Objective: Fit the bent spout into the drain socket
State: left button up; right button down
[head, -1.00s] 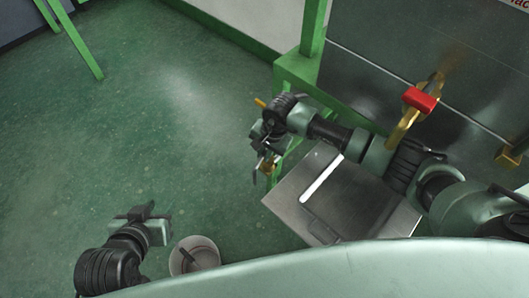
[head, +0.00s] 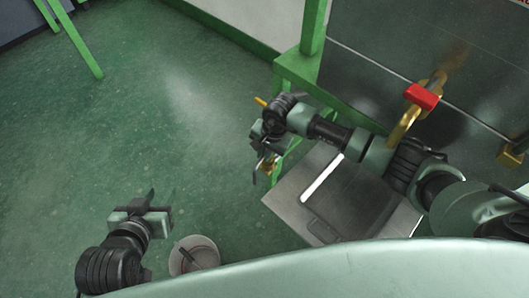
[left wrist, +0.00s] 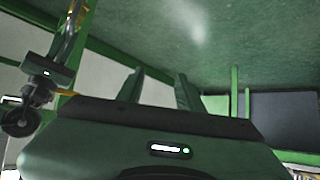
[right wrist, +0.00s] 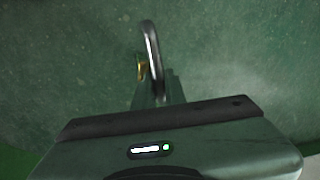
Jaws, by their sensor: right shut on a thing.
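The bent spout (right wrist: 152,50), a curved metal tube, rises from the fingers of my right gripper (right wrist: 157,90), which is shut on it. A small brass-coloured piece (right wrist: 141,69) shows beside the tube; I cannot tell whether it belongs to it. In the head view, my right gripper (head: 265,155) is left of the metal shelf, with the spout small and unclear. A brass pipe with a red handle (head: 421,96) comes from the metal tank, and my right arm covers its lower part. I cannot make out the drain socket. My left gripper (left wrist: 159,88) has its fingers apart and empty.
A metal shelf (head: 290,196) with a white strip lies below my right arm. A pale bucket (head: 205,247) with a stick-like thing inside stands on the green floor near my left gripper. A green frame post (head: 312,30) stands by the tank (head: 380,45). Open floor lies left.

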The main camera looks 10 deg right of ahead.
pick_arm(q)
jog(key=shift+w+d+r, duration=0.1)
jog(key=shift+w+r, duration=0.05)
jog(key=shift+w, duration=0.05)
jog(key=shift+w+d+r+t, duration=0.3)
jog(key=shift+w+r+t, duration=0.3)
jog(key=shift+w+r, duration=0.1)
pick_arm(e)
jog(key=shift+f, duration=0.3)
pick_arm(q)
jog(key=shift+r+b, duration=0.1)
jog(key=shift+b, duration=0.2)
pick_arm(e)
jog(key=shift+f, duration=0.3)
pick_arm(q)
jog(key=shift+w+d+r+t+h+b, duration=0.2)
jog(key=shift+w+r+t, duration=0.3)
jog(key=shift+r, duration=0.2)
jog(key=shift+w+d+r+t+h+b, duration=0.2)
jog(key=shift+w+r+t, duration=0.25)
jog(key=shift+r, duration=0.3)
jog(key=shift+w+d+r+t+h+b, duration=0.1)
jog(key=shift+w+d+r+t+h, duration=0.25)
jog(key=shift+r+t, duration=0.3)
pick_arm(e)
jog(key=shift+f, duration=0.25)
pick_arm(q)
jog(key=shift+w+a+r, duration=0.1)
jog(key=shift+r, duration=0.05)
